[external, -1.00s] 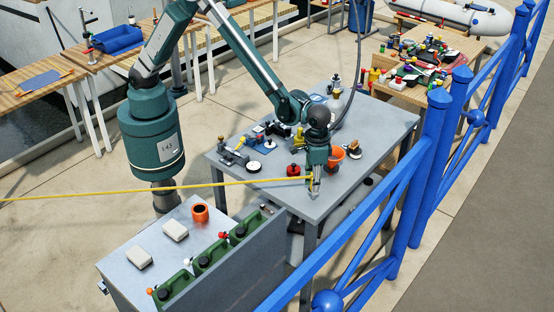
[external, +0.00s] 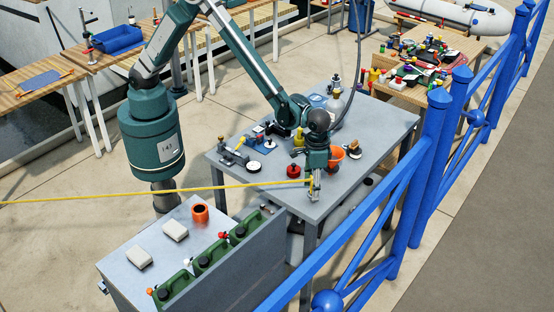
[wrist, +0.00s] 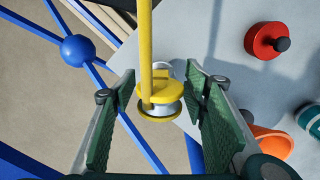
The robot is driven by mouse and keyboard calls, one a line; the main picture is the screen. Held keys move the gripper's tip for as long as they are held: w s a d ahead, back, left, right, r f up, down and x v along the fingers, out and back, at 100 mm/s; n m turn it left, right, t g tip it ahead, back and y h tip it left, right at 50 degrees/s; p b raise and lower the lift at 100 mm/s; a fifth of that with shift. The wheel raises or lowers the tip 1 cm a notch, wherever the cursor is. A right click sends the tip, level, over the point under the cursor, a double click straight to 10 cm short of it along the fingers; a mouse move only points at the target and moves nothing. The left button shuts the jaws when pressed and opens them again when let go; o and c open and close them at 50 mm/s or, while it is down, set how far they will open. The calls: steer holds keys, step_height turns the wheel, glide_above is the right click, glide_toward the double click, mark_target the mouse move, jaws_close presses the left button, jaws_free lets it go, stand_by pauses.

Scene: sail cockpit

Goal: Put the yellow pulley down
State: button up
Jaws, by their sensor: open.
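The yellow pulley (wrist: 159,92), with a pale metal wheel, sits between the fingers of my gripper (wrist: 160,108) in the wrist view. My gripper (external: 315,189) points down at the near corner of the grey table (external: 375,150) in the external view. There the pulley is mostly hidden by the fingers. A yellow line (external: 150,194) runs from the left to the gripper. I cannot tell whether the pulley touches the table top.
A red round piece with a dark knob (wrist: 268,41) and an orange cup (wrist: 270,141) stand to the right of the gripper in the wrist view. A blue railing (external: 400,190) runs close by on the right. Several small parts lie on the table's left side.

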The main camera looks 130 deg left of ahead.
steer(key=shift+r, duration=0.15)
step_height(320, 180, up, 12)
stand_by(0.7)
stand_by(0.8)
steer(key=shift+s+d+r, duration=0.15)
steer(key=shift+s+r, duration=0.25)
steer(key=shift+r, duration=0.2)
steer(key=s+d+r+m+t, duration=0.2)
steer(key=s+d+r, duration=0.1)
steer(key=s+r, duration=0.55)
steer(key=s+d+r+m+t, duration=0.15)
steer(key=s+d+r, duration=0.25)
steer(key=s+r, duration=0.5)
steer(key=s+d+m+t, duration=0.2)
steer(key=s, duration=1.1)
steer(key=s+d+m+t, duration=0.1)
steer(key=s+d+m, duration=0.2)
steer(key=s, duration=1)
steer(key=shift+f+t, duration=0.35)
steer(key=shift+f, duration=0.1)
